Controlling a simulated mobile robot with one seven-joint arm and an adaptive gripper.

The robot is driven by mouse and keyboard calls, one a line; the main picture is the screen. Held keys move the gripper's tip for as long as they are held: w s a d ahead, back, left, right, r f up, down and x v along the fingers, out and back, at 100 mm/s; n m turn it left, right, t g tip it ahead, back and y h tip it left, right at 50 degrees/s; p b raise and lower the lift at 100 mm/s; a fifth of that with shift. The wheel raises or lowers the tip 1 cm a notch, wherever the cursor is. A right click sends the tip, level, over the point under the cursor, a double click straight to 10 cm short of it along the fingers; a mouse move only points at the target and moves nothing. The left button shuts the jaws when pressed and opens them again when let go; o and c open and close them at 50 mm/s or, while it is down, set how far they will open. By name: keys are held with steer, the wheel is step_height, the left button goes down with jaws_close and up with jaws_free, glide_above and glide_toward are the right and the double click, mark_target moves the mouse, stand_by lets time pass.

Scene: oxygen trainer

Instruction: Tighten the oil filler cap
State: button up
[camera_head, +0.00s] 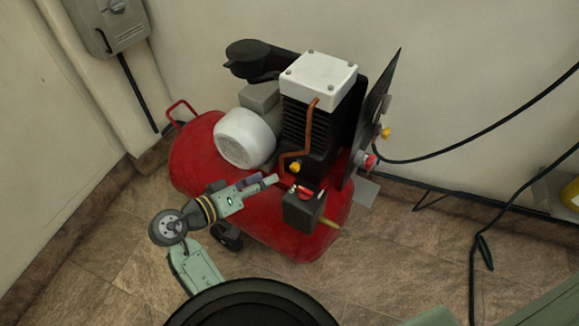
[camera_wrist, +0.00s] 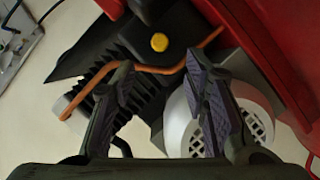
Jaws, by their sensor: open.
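A small round yellow cap, apparently the oil filler cap (camera_head: 295,167), sits low on the dark finned block of the compressor (camera_head: 308,130). It also shows near the top middle of the wrist view (camera_wrist: 159,42). My gripper (camera_head: 268,181) is to the left of the cap in the head view, above the red tank. In the wrist view my gripper (camera_wrist: 166,95) is open, with nothing between its two fingers. The cap lies beyond the fingertips, and they are apart from it. Whether the cap is tight cannot be told.
A copper-coloured pipe (camera_head: 309,125) bends close by the cap. A white motor cover (camera_head: 238,138) is behind my gripper. A black box (camera_head: 302,212) with a red knob (camera_head: 305,193) stands just right of the gripper on the red tank (camera_head: 195,155). Cables hang at right.

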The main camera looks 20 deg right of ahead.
mark_target(292, 168)
steer(key=p+x, duration=0.1)
steer(key=x, duration=0.8)
steer(key=shift+w+d+f, duration=0.1)
steer(key=shift+d, duration=0.15)
jaws_close()
